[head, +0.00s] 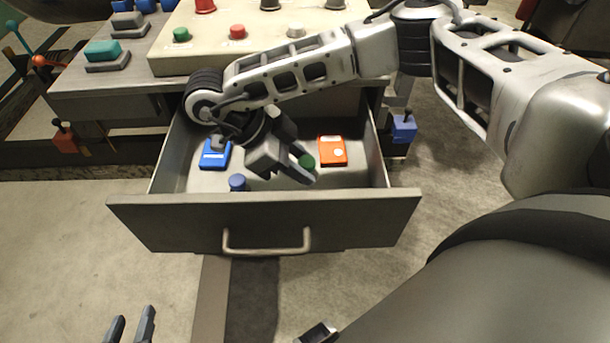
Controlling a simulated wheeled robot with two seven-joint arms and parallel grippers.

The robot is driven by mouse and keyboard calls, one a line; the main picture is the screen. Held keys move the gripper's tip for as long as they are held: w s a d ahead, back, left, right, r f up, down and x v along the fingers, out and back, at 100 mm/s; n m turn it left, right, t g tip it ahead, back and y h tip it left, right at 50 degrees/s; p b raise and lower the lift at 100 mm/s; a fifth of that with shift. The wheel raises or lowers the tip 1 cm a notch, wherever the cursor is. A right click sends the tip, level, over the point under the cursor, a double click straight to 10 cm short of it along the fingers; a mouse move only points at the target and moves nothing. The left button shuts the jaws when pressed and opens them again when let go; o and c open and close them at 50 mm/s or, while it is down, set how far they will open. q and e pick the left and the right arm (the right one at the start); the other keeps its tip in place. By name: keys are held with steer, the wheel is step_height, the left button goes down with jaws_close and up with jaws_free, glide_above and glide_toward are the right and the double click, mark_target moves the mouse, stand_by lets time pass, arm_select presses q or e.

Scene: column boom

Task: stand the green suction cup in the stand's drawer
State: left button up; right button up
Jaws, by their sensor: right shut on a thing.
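The stand's drawer (270,222) is pulled open below the stand. My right gripper (306,167) reaches down into the drawer area from above and is shut on the green suction cup (308,161). Only a small round part of the cup shows between and behind the fingers. I cannot tell whether its base touches the drawer floor. My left gripper (130,328) is at the lower left edge, far from the drawer; its two fingers are apart with nothing between them.
In the drawer lie a blue box (214,157), a small blue cup-like piece (237,182) and an orange box (332,151). The stand's top (165,66) carries several coloured buttons. A blue switch box (403,130) is right of the drawer. Drawer floor shows free around the gripper.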

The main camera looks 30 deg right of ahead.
steer(key=f, duration=0.2)
steer(key=f+b, duration=0.1)
steer(key=shift+s+d+f, duration=0.3)
steer(key=shift+f, duration=0.2)
steer(key=shift+f, duration=0.1)
steer(key=o, duration=1)
steer(key=shift+c, duration=0.2)
